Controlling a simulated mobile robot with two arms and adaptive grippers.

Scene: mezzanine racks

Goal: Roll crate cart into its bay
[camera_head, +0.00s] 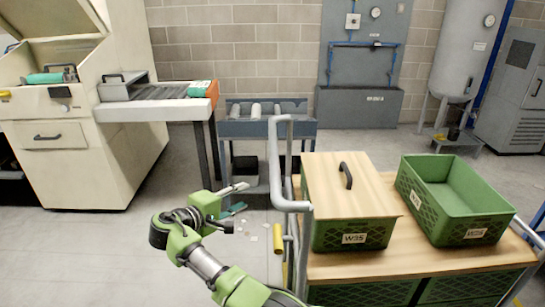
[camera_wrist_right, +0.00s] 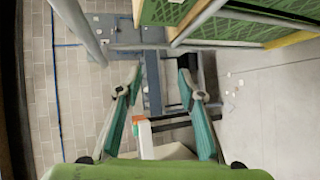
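The crate cart has a wooden deck (camera_head: 440,262) and a bent grey tube handle (camera_head: 274,165) at its left end. On the deck stand a green crate (camera_head: 338,238) with a wooden lid and a black grip, and an open, empty green crate (camera_head: 470,205). More green crates (camera_head: 465,288) sit below the deck. My right gripper (camera_head: 238,199) is open and empty, left of the handle and apart from it. In the right wrist view its two teal-padded fingers (camera_wrist_right: 160,105) are spread, with green crates (camera_wrist_right: 225,22) at the top. My left gripper is not in view. I cannot identify the bay.
A grey roller stand (camera_head: 268,128) stands behind the handle. A cream machine (camera_head: 85,165) with a roller outfeed is at left. A tank (camera_head: 462,50) and a grey cabinet (camera_head: 515,95) stand at back right. Open floor (camera_head: 85,255) lies at front left, with small scraps near the gripper.

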